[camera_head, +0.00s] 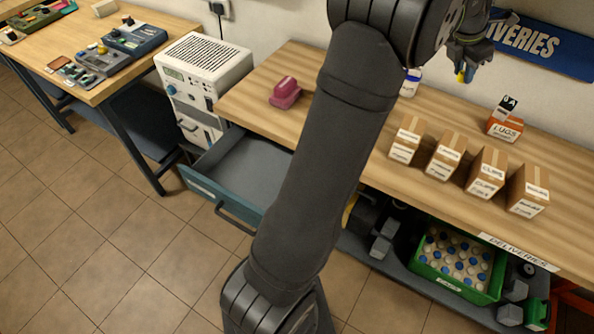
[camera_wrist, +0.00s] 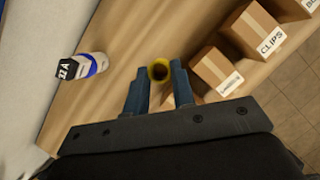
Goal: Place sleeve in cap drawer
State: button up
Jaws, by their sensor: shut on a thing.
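The sleeve (camera_wrist: 159,72), a small yellow ring-shaped piece with a dark hollow centre, is between the blue fingertips of my gripper (camera_wrist: 160,80) in the wrist view. My gripper is shut on it. In the camera_head view my gripper (camera_head: 467,66) is at the upper right, above the rear of the bench, with a bit of yellow at its tip. A blue-grey drawer (camera_head: 215,192) stands pulled open under the bench's left end, well away from my gripper. Its visible inside looks empty; my arm hides its right part. I cannot read its label.
Several cardboard boxes (camera_head: 446,155) stand in a row on the bench (camera_head: 330,75). An orange lugs box (camera_head: 505,127), a white-and-blue bottle (camera_wrist: 92,66) and a pink object (camera_head: 285,92) also stand there. A green crate (camera_head: 455,285) of bottles sits below.

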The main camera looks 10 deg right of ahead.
jog(key=s+a+f, duration=0.1)
jog(key=s+a, duration=0.3)
jog(key=a, duration=0.7)
jog(key=s+a+f, duration=0.1)
jog(key=s+a, duration=0.3)
jog(key=a, duration=0.6)
jog(key=s+a+f, duration=0.2)
jog(key=s+a, duration=0.2)
jog(key=a, duration=0.7)
notch_tip(320, 180, down, 19)
jog(key=w+a+f, duration=0.2)
jog(key=w, duration=0.1)
jog(key=w+a+f, duration=0.2)
jog(key=w, duration=0.1)
jog(key=w+a+f, duration=0.2)
jog(key=w+f, duration=0.1)
jog(key=shift+w+a, duration=0.2)
jog(key=shift+f, duration=1.9)
jog(key=shift+f, duration=0.15)
jog(key=o, duration=1)
jog(key=shift+c, duration=0.2)
